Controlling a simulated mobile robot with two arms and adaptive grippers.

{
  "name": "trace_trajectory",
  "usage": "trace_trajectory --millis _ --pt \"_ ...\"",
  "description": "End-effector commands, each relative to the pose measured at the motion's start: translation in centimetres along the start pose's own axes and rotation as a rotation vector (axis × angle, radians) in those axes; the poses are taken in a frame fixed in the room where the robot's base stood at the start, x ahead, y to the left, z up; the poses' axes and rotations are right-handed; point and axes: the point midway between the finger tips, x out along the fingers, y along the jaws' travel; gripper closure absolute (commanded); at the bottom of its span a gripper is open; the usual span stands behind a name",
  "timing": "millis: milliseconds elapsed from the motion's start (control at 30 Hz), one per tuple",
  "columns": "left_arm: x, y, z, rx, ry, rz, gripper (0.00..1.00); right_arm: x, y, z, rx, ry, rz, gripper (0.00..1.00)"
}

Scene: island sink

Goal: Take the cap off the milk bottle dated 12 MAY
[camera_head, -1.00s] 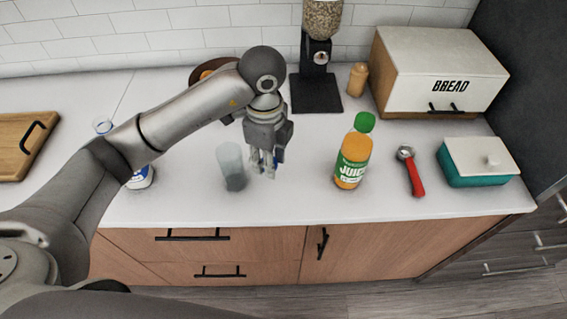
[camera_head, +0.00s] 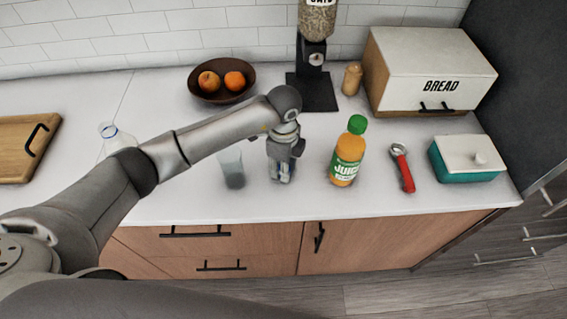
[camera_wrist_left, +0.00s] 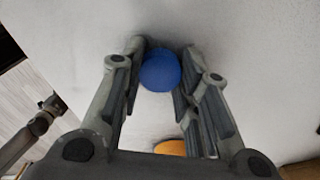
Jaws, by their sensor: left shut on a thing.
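My left gripper (camera_head: 281,172) is just above or at the counter between the clear glass and the juice bottle. In the left wrist view its fingers (camera_wrist_left: 159,78) are closed around a round blue cap (camera_wrist_left: 160,70). The cap is hidden behind the fingers in the head view. A milk bottle (camera_head: 114,137) stands at the left, mostly hidden behind my left arm. Its neck shows a blue rim and I see no cap on it. Its date cannot be read. My right gripper is not in view.
A clear glass (camera_head: 231,168) stands close left of the gripper, and a juice bottle (camera_head: 348,152) stands to its right. Further right are a red-handled tool (camera_head: 405,175) and a teal box (camera_head: 467,165). A fruit bowl (camera_head: 205,93) is behind.

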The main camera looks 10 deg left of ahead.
Motion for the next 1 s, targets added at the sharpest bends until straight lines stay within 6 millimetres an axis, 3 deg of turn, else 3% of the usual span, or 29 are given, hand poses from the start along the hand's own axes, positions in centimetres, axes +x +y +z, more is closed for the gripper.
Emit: trace_trajectory --millis 200,233,367,800,1000 --pt "0.5 0.0 0.0 0.0 0.0 0.0 0.99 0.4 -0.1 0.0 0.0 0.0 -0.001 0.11" --pt "0.3 0.0 0.0 0.0 0.0 -0.001 0.66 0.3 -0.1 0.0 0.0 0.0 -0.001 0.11" --pt "0.3 0.0 0.0 -0.001 0.0 0.0 0.49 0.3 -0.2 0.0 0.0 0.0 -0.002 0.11" --pt "-0.4 -0.1 0.0 -0.001 0.0 -0.003 0.48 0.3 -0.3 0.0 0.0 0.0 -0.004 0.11" --pt "-4.0 -0.2 0.0 0.001 0.001 -0.007 0.48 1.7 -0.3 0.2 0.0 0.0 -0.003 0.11"
